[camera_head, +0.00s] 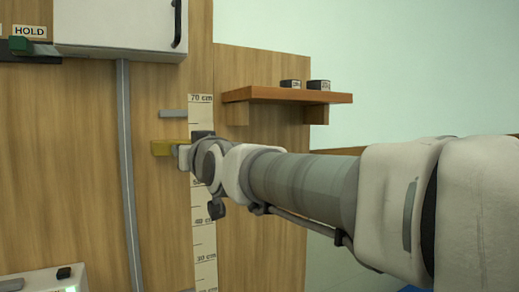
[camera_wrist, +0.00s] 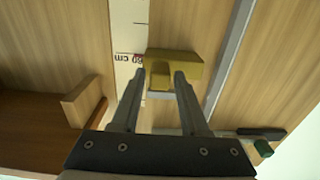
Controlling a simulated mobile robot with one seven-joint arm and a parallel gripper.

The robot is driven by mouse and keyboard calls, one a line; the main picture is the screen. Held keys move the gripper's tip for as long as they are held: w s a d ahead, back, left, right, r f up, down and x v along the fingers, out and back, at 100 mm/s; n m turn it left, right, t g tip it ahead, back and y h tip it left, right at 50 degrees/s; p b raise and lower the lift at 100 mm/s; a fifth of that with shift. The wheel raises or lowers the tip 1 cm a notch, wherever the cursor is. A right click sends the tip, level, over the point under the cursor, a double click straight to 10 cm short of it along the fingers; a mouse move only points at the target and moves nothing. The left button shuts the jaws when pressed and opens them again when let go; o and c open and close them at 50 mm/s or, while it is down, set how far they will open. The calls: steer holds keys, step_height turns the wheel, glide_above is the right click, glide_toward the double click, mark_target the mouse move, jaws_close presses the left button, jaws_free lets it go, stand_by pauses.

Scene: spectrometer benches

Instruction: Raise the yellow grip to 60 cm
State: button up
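The yellow grip (camera_wrist: 187,66) is a block with a small yellow knob standing out from it. In the wrist view it sits beside the "60 cm" label of the pale ruler (camera_wrist: 130,28), with a small red mark between them. In the head view the yellow grip (camera_head: 163,148) shows left of the ruler (camera_head: 204,240), below its 70 cm label; my wrist hides the ruler there. My gripper (camera_wrist: 162,73) has its fingers on either side of the knob, with narrow gaps seeming to show, so it looks open around it.
A wooden shelf (camera_head: 250,95) with two small dark blocks juts out right of the ruler. A white cabinet (camera_head: 115,25) hangs at upper left, near a green handle (camera_head: 20,45) labelled HOLD. A grey vertical conduit (camera_head: 128,180) runs left of the grip. A grey peg (camera_head: 173,113) sits above it.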

steer(key=shift+o, duration=0.8)
steer(key=shift+s, duration=0.1)
steer(key=b+v, duration=0.5)
steer(key=v, duration=1.2)
steer(key=shift+s, duration=0.1)
steer(key=d+f+m+g+h, duration=0.25)
steer(key=d+f, duration=0.35)
steer(key=f, duration=0.4)
steer(key=d+f+m+g+h, duration=0.1)
steer(key=d+f+h, duration=0.4)
steer(key=f, duration=0.4)
steer(key=s+d+f+m+g+h, duration=0.1)
steer(key=s+d+f+g, duration=0.2)
steer(key=s+d+f, duration=0.2)
steer(key=s+d+f+m+g+h, duration=0.1)
steer(key=s+d+f, duration=0.4)
steer(key=f, duration=0.7)
steer(key=shift+s+d+m+g, duration=0.15)
steer(key=shift+m+g, duration=0.3)
steer(key=shift+g, duration=0.6)
